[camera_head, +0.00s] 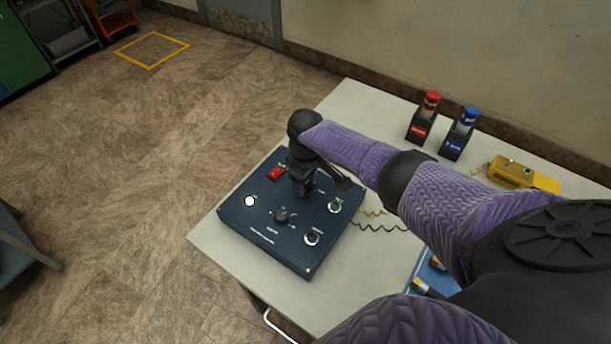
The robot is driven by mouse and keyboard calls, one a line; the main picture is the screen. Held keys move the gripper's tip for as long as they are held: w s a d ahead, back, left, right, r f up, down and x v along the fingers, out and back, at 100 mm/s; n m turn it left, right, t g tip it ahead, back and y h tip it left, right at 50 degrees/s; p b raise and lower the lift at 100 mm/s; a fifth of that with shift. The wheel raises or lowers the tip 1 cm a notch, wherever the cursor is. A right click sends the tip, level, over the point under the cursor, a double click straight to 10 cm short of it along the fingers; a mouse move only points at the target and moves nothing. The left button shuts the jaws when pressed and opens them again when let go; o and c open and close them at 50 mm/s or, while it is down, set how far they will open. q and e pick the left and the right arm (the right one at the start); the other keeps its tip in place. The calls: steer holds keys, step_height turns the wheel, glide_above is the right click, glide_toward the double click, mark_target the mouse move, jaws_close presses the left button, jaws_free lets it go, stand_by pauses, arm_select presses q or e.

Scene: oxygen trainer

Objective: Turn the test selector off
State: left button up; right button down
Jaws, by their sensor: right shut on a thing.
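A dark blue control panel (262,236) lies on the white table. It has a black rotary knob (281,215) with small marks around it, too small to read. My right gripper (302,189) points down at the upper middle of the panel, just beyond the knob and apart from it. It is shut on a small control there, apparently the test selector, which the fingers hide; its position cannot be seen. My left gripper is not in view.
The panel also has a red switch (275,173), a white round lamp (250,201) and two round sockets. Coiled cords lie right of the panel.

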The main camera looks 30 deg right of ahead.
steer(key=shift+w+r, duration=0.1)
stand_by(0.3)
steer(key=shift+c, duration=1)
jaws_free()
step_height(320, 180, up, 10)
steer(key=p, duration=0.4)
